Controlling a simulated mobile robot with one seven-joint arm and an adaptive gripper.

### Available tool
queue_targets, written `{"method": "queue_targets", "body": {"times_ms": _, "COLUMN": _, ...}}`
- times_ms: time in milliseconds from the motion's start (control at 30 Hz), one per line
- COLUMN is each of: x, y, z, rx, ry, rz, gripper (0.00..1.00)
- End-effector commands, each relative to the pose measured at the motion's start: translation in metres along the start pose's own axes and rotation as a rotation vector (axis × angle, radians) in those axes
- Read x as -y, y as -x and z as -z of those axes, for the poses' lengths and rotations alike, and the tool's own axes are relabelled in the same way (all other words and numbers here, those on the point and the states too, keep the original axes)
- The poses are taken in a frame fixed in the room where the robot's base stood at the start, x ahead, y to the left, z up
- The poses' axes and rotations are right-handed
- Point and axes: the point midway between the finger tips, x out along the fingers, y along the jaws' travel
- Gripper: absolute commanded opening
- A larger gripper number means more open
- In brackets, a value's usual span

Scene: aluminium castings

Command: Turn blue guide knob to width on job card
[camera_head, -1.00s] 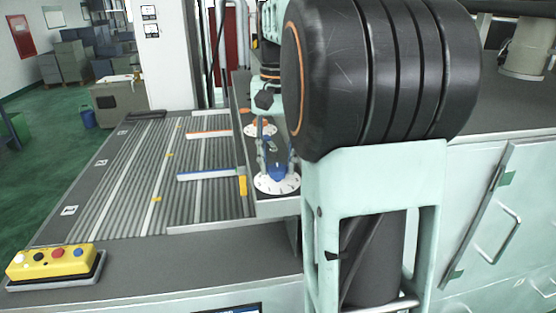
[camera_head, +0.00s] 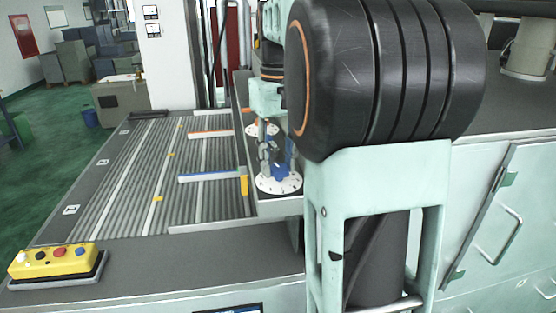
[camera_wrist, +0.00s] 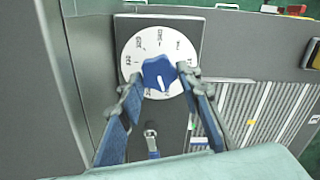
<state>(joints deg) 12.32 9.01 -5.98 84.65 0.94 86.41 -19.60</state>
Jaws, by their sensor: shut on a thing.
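The blue guide knob (camera_wrist: 158,72) sits on a white round dial (camera_wrist: 142,46) with black marks around its edge. In the head view the knob (camera_head: 281,171) shows low on the dial (camera_head: 278,186), partly behind my fingers. My gripper (camera_wrist: 162,80) is shut on the knob, one finger on each side. The knob's white pointer line is toward the bottom of the dial in the wrist view; the dial's numbers are too small to read. The blue guide bar (camera_head: 210,177) lies across the roller lane beside the dial. I cannot make out a job card.
An orange guide bar (camera_head: 210,134) and a second dial (camera_head: 262,129) lie farther back. A yellow button box (camera_head: 52,261) stands at the front left. Grey rollers (camera_head: 135,190) fill the lane.

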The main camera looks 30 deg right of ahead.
Motion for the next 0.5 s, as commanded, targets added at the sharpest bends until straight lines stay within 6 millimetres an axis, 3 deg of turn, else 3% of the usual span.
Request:
{"method": "queue_targets", "body": {"times_ms": 300, "x": 0.0000, "y": 0.0005, "z": 0.0002, "rx": -0.001, "ry": 0.001, "rz": 0.000, "gripper": 0.08}}
{"method": "queue_targets", "body": {"times_ms": 333, "x": -0.0001, "y": 0.0005, "z": 0.0002, "rx": -0.001, "ry": 0.000, "rz": 0.000, "gripper": 0.35}}
{"method": "queue_targets", "body": {"times_ms": 500, "x": -0.0001, "y": 0.0004, "z": 0.0002, "rx": -0.001, "ry": 0.000, "rz": 0.000, "gripper": 0.50}}
